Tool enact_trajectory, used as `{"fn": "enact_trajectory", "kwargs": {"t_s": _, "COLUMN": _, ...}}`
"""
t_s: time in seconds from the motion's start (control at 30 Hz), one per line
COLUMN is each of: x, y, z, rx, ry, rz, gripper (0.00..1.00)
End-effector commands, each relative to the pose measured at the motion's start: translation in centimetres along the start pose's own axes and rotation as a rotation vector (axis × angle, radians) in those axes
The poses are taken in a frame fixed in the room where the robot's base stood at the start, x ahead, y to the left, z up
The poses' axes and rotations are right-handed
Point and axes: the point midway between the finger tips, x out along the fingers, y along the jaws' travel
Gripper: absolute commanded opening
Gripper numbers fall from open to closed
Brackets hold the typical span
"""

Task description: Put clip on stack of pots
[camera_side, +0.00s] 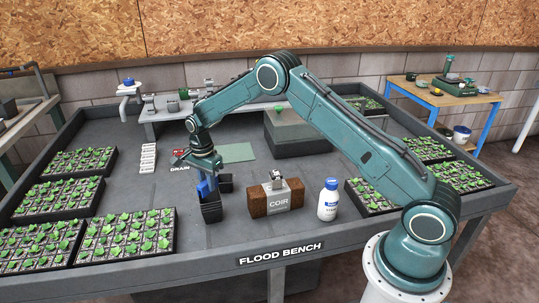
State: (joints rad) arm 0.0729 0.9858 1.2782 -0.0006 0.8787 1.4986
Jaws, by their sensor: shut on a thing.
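My gripper (206,170) points down over the left middle of the flood bench. It is shut on a small blue thing that looks like the clip (205,187). The blue clip is at the top rim of a dark stack of pots (211,212), which stands upright on the bench. I cannot tell whether the clip is around the rim or just above it. Another dark pot (226,184) stands close behind, to the right. The gripper's fingertips are small and partly hidden.
A brown block labelled COIR (283,205) with a metal piece on top and a white bottle (328,203) stand to the right. Seedling trays (126,236) line the left side. A red piece by the DRAIN label (180,154) lies behind. Bare bench lies around the pots.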

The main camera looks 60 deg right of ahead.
Motion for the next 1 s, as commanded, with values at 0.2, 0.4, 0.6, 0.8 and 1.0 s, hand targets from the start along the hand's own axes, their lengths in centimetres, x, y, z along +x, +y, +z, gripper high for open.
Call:
{"fn": "enact_trajectory", "kwargs": {"t_s": 0.2, "x": 1.8, "y": 0.0, "z": 0.0, "rx": 0.000, "ry": 0.000, "rz": -0.001, "gripper": 0.00}}
{"fn": "enact_trajectory", "kwargs": {"t_s": 0.4, "x": 1.9, "y": 0.0, "z": 0.0, "rx": 0.000, "ry": 0.000, "rz": -0.002, "gripper": 0.00}}
{"fn": "enact_trajectory", "kwargs": {"t_s": 0.6, "x": 2.1, "y": 0.0, "z": 0.0, "rx": 0.000, "ry": 0.000, "rz": -0.001, "gripper": 0.00}}
{"fn": "enact_trajectory", "kwargs": {"t_s": 0.8, "x": 2.2, "y": 0.0, "z": 0.0, "rx": 0.000, "ry": 0.000, "rz": -0.001, "gripper": 0.43}}
{"fn": "enact_trajectory", "kwargs": {"t_s": 1.0, "x": 2.1, "y": 0.0, "z": 0.0, "rx": 0.000, "ry": 0.000, "rz": -0.001, "gripper": 0.43}}
